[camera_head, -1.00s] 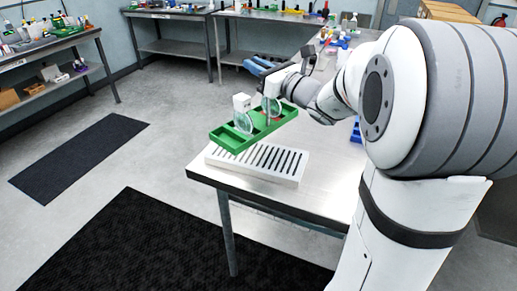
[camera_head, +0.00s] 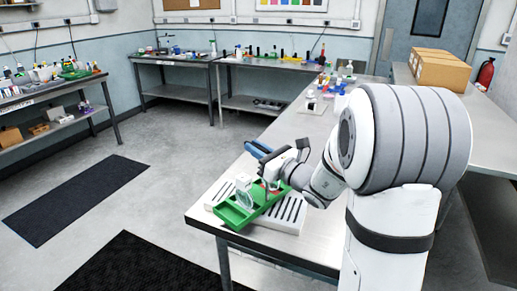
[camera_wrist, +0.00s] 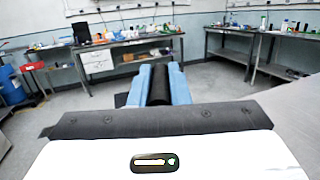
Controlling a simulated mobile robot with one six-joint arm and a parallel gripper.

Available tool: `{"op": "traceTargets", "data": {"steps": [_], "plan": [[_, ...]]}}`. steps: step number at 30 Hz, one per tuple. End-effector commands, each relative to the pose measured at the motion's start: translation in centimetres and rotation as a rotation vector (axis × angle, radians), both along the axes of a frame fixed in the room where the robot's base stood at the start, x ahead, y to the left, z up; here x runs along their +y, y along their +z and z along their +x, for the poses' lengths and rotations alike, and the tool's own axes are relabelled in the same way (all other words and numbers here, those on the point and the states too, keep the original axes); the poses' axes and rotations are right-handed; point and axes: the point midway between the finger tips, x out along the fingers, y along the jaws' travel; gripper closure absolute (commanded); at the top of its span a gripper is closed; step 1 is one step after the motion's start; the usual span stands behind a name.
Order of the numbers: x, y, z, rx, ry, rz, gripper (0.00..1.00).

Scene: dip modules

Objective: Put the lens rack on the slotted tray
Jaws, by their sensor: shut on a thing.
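The lens rack (camera_head: 236,213) is a green tray with a round clear lens standing upright in it. In the head view it lies crosswise over the white slotted tray (camera_head: 289,213), whose dark slots show to its right. The slotted tray sits near the table's front-left corner. The rack's lower left end covers the slotted tray's front edge. I cannot tell whether the rack touches the tray. The wrist view shows neither rack nor tray.
The metal table (camera_head: 316,240) has bare room right of the slotted tray. Bottles and small items (camera_head: 330,85) stand at its far end. Cardboard boxes (camera_head: 440,72) sit on another bench at right. Workbenches line the walls; dark mats (camera_head: 75,200) lie on the floor.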

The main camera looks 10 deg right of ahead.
Motion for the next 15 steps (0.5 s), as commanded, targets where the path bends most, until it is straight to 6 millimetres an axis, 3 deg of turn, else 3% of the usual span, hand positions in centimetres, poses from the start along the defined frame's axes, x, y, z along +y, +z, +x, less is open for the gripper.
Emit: {"op": "traceTargets", "data": {"steps": [4,5,12,15], "plan": [[0.02,-0.31,0.02,-0.002,0.001,0.0,1.0],[0.03,-0.31,0.01,0.0,0.0,0.0,0.82],[0.06,-0.24,0.02,0.001,0.001,-0.001,0.63],[0.07,-0.23,0.01,0.001,0.001,-0.001,0.62]]}}
